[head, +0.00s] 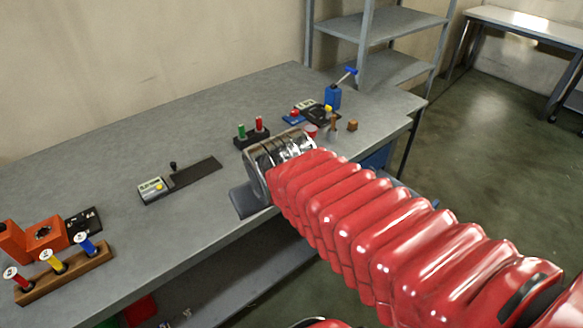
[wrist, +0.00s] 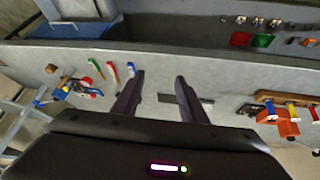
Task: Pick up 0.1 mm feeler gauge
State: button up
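Three feeler-gauge-like pieces with round labelled tops stand in a wooden rack (head: 75,280) at the front left of the bench: red (head: 15,278), yellow (head: 52,261) and blue (head: 87,244). The labels are too small to read, so I cannot tell which is 0.1 mm. In the wrist view the rack (wrist: 282,96) is at the right, with blue (wrist: 269,108), yellow (wrist: 292,110) and red (wrist: 314,113) tops. My gripper (wrist: 160,82) is open and empty, above the bench and well to the right of the rack in the head view.
An orange device (head: 38,240) stands close behind the rack. A dark flat instrument (head: 180,180) lies mid-bench. A black block with green and red pieces (head: 252,137) and a blue-handled device (head: 335,95) are farther right. The bench (head: 130,215) is clear between rack and instrument.

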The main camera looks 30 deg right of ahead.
jog(key=w+d+f+h, duration=0.1)
jog(key=w+d+f, duration=0.35)
jog(key=d, duration=0.45)
jog(key=w+d+f+h, duration=0.2)
jog(key=w+d+f, duration=0.25)
jog(key=d, duration=0.35)
jog(key=d+f+t+y, duration=0.1)
jog(key=d+f+t, duration=0.1)
jog(key=d+f, duration=0.4)
jog(key=d+f+t+y, duration=0.1)
jog(key=d+f+t, duration=0.15)
jog(key=f, duration=0.65)
jog(key=a+r+t+y, duration=0.1)
jog(key=t, duration=0.1)
jog(key=s+a+r+n+t+y, duration=0.1)
jog(key=r+t, duration=0.1)
jog(key=t, duration=0.1)
jog(key=a+r+t+y, duration=0.1)
jog(key=r+t, duration=0.1)
jog(key=shift+s+y, duration=0.25)
jog(key=shift+y, duration=0.05)
